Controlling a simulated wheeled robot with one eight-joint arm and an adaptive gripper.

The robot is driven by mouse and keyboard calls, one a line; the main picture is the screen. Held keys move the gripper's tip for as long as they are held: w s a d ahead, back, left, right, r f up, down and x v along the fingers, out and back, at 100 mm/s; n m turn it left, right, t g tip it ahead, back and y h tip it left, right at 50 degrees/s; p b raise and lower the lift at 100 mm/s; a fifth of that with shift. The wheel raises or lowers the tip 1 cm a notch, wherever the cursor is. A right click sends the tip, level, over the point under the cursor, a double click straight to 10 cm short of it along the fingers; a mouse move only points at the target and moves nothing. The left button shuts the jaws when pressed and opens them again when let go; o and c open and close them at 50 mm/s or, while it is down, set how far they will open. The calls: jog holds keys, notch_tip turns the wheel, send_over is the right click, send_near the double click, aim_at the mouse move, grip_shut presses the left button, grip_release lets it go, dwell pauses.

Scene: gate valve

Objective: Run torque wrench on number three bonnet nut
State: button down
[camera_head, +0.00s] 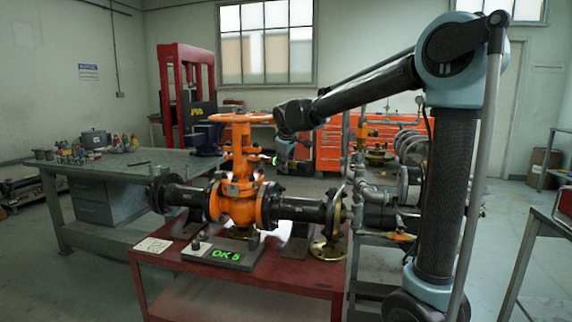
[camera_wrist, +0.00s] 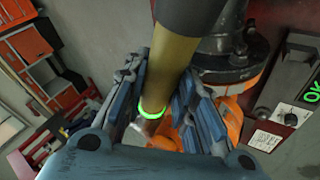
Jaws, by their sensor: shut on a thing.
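The orange gate valve (camera_head: 238,195) stands upright on the red table, with a handwheel (camera_head: 234,118) on top and black flanged pipes on both sides. My gripper (camera_wrist: 158,108) is shut on the torque wrench (camera_wrist: 170,65), a yellow-brown shaft with a dark end and a glowing green ring. In the head view my gripper (camera_head: 284,160) is at the right of the valve's upper body, and the green ring shows beside the valve. The wrench's working end and the number three bonnet nut cannot be made out. A display box (camera_head: 224,254) in front of the valve reads "OK 5" in green.
The red table (camera_head: 270,278) carries a white card (camera_head: 153,245) left of the display box. A grey-green workbench (camera_head: 150,165) with small items stands behind left. More piping and valves (camera_head: 380,190) stand close on the right. Orange tool cabinets (camera_head: 330,145) line the back.

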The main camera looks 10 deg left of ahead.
jog(key=shift+f, duration=1.5)
dwell(2.1)
jog(key=shift+r, duration=0.3)
dwell(1.4)
jog(key=shift+r, duration=2)
